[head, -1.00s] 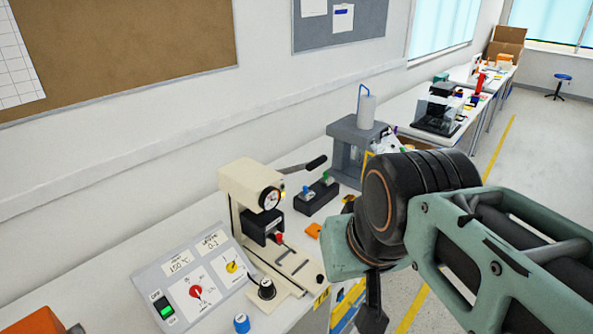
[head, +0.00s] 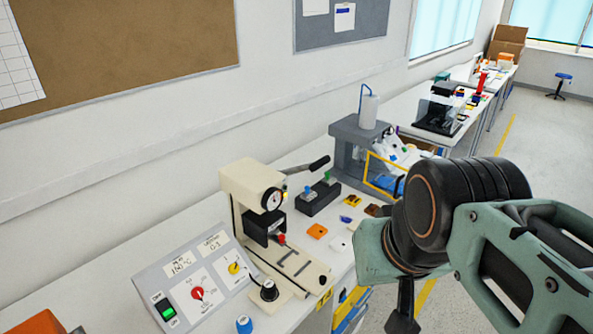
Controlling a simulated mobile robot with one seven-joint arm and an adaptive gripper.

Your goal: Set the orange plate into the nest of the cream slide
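The orange plate (head: 317,230) lies flat on the bench, to the right of the cream press (head: 245,200). The cream slide (head: 308,272) extends from the foot of the press toward the front of the bench. Its nest area shows dark slots or rails, and no plate is visible on it. My gripper (head: 403,318) hangs at the lower right, past the front edge of the bench, to the right of the slide and clear of the orange plate. Only a dark part of it shows, and the picture's bottom edge cuts it off, so its fingertips are hidden.
A control panel (head: 195,285) with knobs is left of the slide. A blue-capped knob (head: 244,325) stands in front.

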